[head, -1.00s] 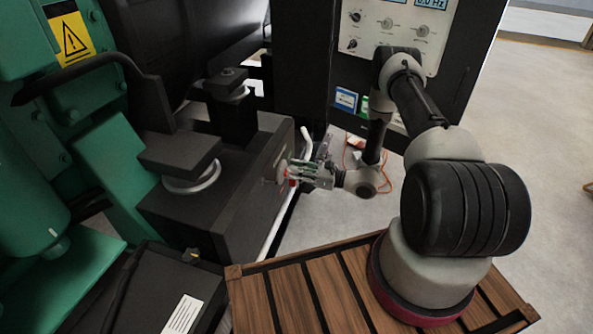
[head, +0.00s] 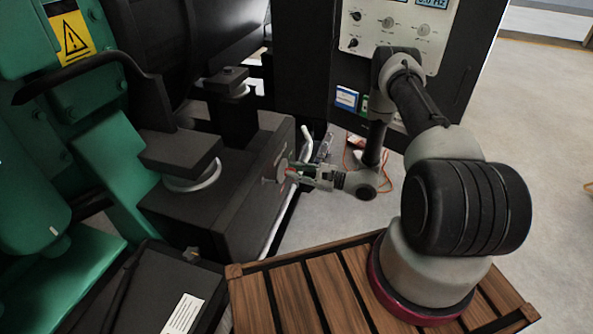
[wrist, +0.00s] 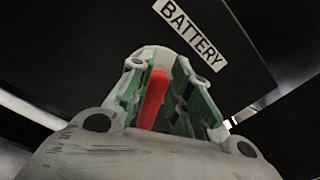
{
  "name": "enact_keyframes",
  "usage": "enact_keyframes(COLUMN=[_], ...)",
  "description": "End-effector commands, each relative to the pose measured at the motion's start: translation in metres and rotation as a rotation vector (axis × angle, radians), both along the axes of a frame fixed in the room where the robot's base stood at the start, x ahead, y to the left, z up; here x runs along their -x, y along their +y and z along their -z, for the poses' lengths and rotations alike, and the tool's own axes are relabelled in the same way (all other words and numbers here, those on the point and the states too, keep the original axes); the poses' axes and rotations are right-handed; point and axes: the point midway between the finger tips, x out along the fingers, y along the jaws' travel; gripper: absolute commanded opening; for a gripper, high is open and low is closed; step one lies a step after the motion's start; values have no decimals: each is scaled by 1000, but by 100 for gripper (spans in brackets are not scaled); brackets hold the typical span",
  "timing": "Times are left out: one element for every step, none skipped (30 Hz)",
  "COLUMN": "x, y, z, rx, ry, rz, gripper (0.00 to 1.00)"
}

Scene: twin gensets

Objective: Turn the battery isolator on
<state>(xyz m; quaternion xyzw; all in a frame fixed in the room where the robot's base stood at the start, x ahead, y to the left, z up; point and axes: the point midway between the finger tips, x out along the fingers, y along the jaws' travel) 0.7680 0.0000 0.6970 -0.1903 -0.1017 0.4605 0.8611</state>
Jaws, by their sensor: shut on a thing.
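The battery isolator has a red handle (wrist: 153,100) on a pale round plate (wrist: 152,56), beneath a white "BATTERY" label (wrist: 190,30) on a dark panel in the wrist view. In the head view its round plate (head: 281,168) sits on the right-hand face of a dark box (head: 240,205). My gripper (head: 293,172) reaches the handle from the right. In the wrist view my gripper (wrist: 165,100) is shut on the red handle, with a green-padded finger on either side. The fingers hide part of the handle and plate in the head view.
A control cabinet (head: 395,35) with knobs and screens stands behind my arm. A pale pipe (head: 275,222) runs close below the box face. An orange cable (head: 352,150) lies on the floor. Green engine parts (head: 120,170) fill the left. Open floor (head: 535,110) lies to the right.

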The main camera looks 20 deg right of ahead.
Motion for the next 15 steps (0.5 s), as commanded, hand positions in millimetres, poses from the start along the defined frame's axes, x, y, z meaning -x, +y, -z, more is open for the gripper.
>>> enact_keyframes(x=[1, 2, 2, 3, 3, 4, 5, 5, 6, 6, 7, 7, 8, 8, 9], y=[1, 1, 1, 2, 2, 2, 3, 3, 3, 4, 4, 4, 5, 5, 5], z=[0, 1, 1, 2, 2, 3, 3, 3, 4, 5, 5, 6, 7, 7, 8], rx=[24, 39, 60, 76, 91, 113, 128, 144, 165, 181, 196, 217, 233, 250, 271], ry=[-36, -60, -91, -115, -139, -170, -193, -218, -248, -272, -296, -327, -351, -374, -406], rz=[0, 0, 0, 0, 0, 0, 0, 0, 0, 0, 0, 0, 0, 0, 0], gripper=[0, 0, 0, 0, 0, 0, 0, 0, 0, 0, 0, 0, 0, 0, 0])
